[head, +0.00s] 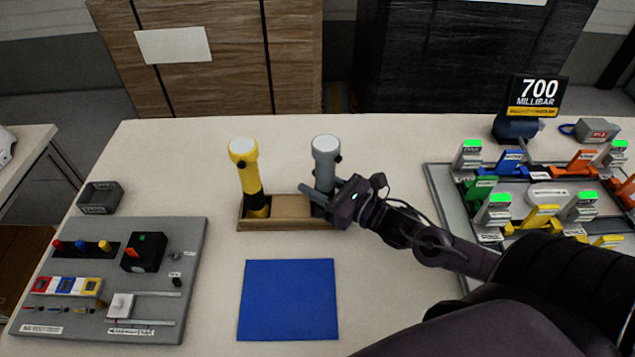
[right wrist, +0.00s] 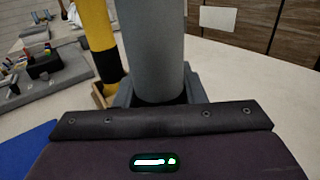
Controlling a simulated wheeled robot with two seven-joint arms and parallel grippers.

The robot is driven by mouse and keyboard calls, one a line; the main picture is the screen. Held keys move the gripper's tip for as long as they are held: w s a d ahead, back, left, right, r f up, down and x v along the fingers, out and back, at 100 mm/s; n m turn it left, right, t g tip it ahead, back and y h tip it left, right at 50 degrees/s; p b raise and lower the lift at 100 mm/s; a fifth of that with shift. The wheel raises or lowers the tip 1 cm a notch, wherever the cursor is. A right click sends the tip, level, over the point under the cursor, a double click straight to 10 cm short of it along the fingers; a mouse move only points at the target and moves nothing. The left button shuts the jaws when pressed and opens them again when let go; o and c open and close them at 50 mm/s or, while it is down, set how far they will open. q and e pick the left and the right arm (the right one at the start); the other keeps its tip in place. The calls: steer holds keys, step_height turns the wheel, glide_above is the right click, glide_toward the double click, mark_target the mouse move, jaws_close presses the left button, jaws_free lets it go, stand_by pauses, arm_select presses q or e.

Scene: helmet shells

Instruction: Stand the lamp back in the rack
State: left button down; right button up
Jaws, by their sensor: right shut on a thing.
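A grey lamp (head: 325,160) stands upright at the right end of the wooden rack (head: 290,224). My right gripper (head: 322,194) is shut on the grey lamp's lower body, coming in from the right. In the right wrist view the grey lamp (right wrist: 154,45) fills the middle, between the fingers. Its foot is hidden behind the gripper, so I cannot tell whether it rests in the rack. A yellow lamp with a black band (head: 247,175) stands in the rack's left end, tilted slightly; it also shows in the right wrist view (right wrist: 97,30). My left gripper is not in view.
A blue mat (head: 288,300) lies bare in front of the rack. A grey panel (head: 150,240) with switches and blocks is at the left, a small dark tray (head: 100,197) behind it. A board with coloured clamps (head: 480,215) and a 700 millibar sign (head: 537,93) are at the right.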

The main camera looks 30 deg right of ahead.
steer(key=o, duration=1.3)
steer(key=shift+s+d+f, duration=0.1)
steer(key=shift+s+d, duration=0.1)
steer(key=shift+s, duration=0.3)
steer(key=shift+v, duration=3.4)
